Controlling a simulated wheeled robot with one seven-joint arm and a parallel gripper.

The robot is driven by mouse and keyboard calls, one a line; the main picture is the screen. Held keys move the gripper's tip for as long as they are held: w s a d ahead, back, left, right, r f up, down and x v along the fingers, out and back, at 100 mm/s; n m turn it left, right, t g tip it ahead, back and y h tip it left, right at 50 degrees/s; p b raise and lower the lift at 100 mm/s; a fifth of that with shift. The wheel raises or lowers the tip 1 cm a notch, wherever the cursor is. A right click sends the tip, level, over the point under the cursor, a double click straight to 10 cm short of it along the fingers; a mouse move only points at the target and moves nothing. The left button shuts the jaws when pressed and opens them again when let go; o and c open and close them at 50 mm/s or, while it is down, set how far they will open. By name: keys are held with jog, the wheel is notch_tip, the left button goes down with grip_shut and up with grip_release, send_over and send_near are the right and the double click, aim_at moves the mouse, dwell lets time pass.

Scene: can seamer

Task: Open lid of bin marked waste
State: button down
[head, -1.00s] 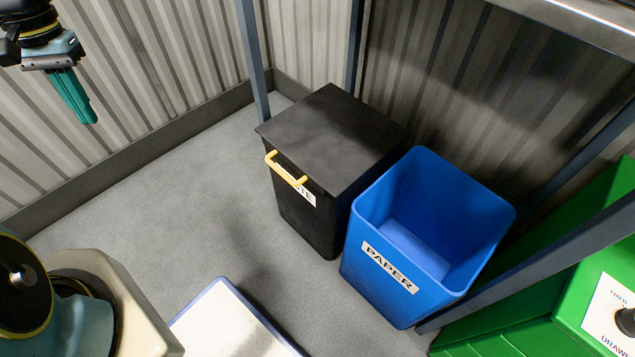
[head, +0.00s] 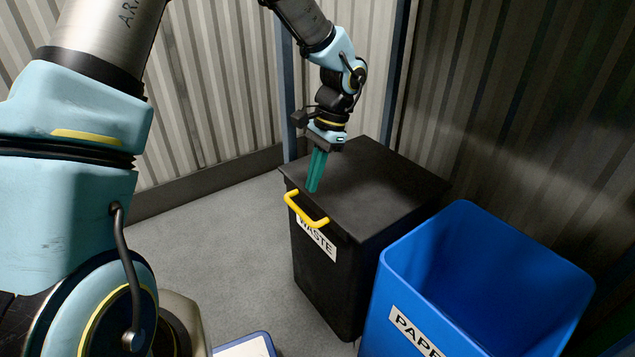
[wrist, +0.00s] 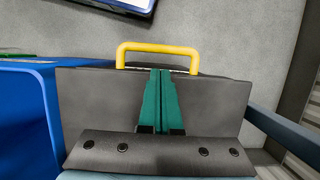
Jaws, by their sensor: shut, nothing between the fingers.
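The black waste bin (head: 325,277) stands on the floor with its dark lid (head: 385,193) closed. A yellow handle (head: 306,213) is fixed at the lid's front edge, above the white WASTE label (head: 316,238). My gripper (head: 312,190) is over the front part of the lid, just behind the handle, with its green fingers together and empty. In the wrist view my gripper (wrist: 160,72) points toward the yellow handle (wrist: 157,47), which arches beyond the fingertips. I cannot tell whether the fingertips touch the lid.
The open blue PAPER bin (head: 395,275) stands close on the right of the waste bin. A blue-grey post (head: 288,90) and the corrugated wall (head: 215,90) are behind. Grey floor (head: 235,230) is clear on the left. A blue-edged white item (head: 246,347) lies at the bottom.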

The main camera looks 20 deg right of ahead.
jog(key=b+x, duration=0.1)
jog(key=x, duration=0.5)
jog(key=shift+a+f+b, duration=0.2)
jog(key=shift+f+b, duration=0.15)
